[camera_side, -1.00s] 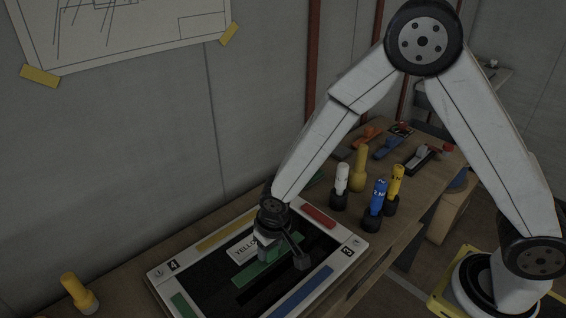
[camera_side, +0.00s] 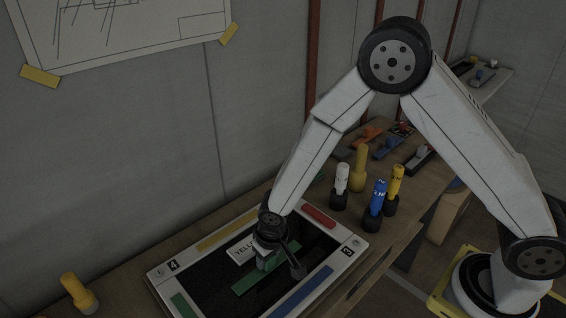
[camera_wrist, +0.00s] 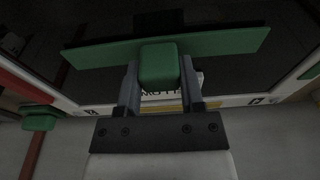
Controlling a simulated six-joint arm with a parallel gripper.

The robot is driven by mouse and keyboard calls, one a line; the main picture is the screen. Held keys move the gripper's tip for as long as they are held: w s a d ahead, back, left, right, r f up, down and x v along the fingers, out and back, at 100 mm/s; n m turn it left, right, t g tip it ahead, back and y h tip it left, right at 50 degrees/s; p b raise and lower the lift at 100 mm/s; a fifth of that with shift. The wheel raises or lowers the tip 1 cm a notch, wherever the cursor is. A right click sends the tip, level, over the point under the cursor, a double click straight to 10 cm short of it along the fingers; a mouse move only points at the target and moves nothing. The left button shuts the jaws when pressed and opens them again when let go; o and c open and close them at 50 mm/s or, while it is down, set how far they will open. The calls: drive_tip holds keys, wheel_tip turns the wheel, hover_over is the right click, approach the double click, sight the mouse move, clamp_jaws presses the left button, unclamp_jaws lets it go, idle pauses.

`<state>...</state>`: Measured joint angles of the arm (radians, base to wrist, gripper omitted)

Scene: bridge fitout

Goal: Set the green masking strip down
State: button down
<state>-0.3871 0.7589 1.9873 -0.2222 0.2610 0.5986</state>
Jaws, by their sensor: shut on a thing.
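The green masking strip (camera_side: 254,280) is a long flat bar with a raised green grip block, lying level over the black face of a white-framed panel (camera_side: 350,258). In the wrist view the strip (camera_wrist: 225,42) runs across the picture. My gripper (camera_side: 270,258) is shut on its grip block, with one finger on each side, as the wrist view (camera_wrist: 159,72) shows. The strip is very low over the black face; I cannot tell whether it touches.
The panel's frame carries a yellow bar (camera_side: 225,231), red bar (camera_side: 319,216), blue bar (camera_side: 303,291) and green bar (camera_side: 183,305). White (camera_side: 342,180), blue (camera_side: 378,197) and yellow (camera_side: 396,181) markers stand beyond its right corner. A yellow peg (camera_side: 77,290) stands at left.

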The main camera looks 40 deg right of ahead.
drive_tip(key=shift+f, duration=0.1)
drive_tip(key=shift+c, duration=1.1)
unclamp_jaws()
wheel_tip(320, 180, up, 12)
drive_tip(key=s, duration=0.2)
idle(0.3)
drive_tip(key=s+d+r, duration=0.1)
drive_tip(key=s+d, duration=0.3)
drive_tip(key=d, duration=0.3)
drive_tip(key=s+d+r, duration=0.1)
drive_tip(key=s+d, duration=0.4)
drive_tip(key=d, duration=0.3)
drive_tip(key=shift+s+r+t, duration=0.2)
drive_tip(key=shift+r+t, duration=0.05)
drive_tip(key=shift+t, duration=0.15)
